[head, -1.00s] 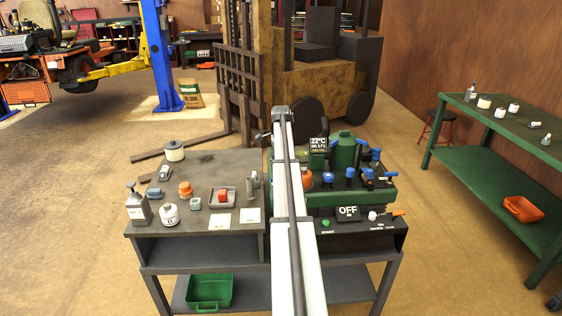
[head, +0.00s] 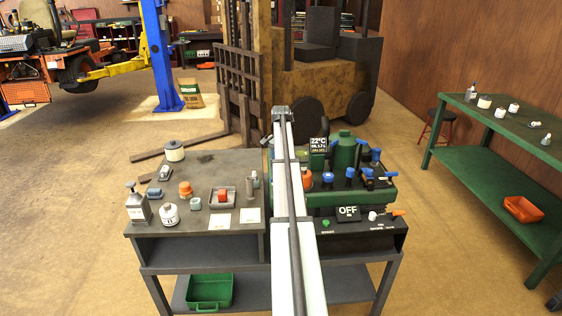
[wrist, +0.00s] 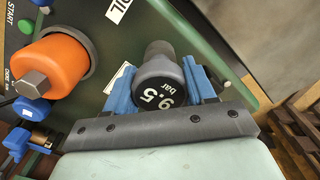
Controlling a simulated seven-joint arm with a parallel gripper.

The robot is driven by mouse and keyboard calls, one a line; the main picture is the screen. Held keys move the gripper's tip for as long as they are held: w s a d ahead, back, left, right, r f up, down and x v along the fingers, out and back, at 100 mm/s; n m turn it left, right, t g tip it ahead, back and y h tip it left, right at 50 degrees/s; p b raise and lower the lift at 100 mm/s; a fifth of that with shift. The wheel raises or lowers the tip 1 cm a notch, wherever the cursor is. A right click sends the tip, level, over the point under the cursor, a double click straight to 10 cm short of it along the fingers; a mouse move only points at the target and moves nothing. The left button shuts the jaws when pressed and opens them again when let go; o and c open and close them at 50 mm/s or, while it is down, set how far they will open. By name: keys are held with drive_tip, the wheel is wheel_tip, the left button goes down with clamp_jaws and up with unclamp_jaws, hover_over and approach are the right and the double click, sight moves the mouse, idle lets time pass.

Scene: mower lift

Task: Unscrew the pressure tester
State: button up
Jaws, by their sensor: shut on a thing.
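The pressure tester (wrist: 163,78) is a dark grey knob-like gauge reading "9.5 bar" in the wrist view. It stands against the green surface of the machine. My gripper (wrist: 163,87) is shut on it, with one blue finger on each side. Its lower end and any thread are hidden. In the head view my arm runs up the middle and hides the gripper and tester. The green test bench (head: 330,197) shows to the right of the arm.
An orange cap with a square metal head (wrist: 50,66) sits close to the left of the tester in the wrist view. Blue fittings (wrist: 28,108) lie below it. In the head view, loose parts and a tray (head: 222,200) stand on the grey table (head: 200,233).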

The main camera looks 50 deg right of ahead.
drive_tip(key=n, duration=0.4)
drive_tip(key=shift+n, duration=0.8)
drive_tip(key=n, duration=0.4)
drive_tip(key=shift+r, duration=0.35)
drive_tip(key=shift+r, duration=1.2)
drive_tip(key=shift+r, duration=0.1)
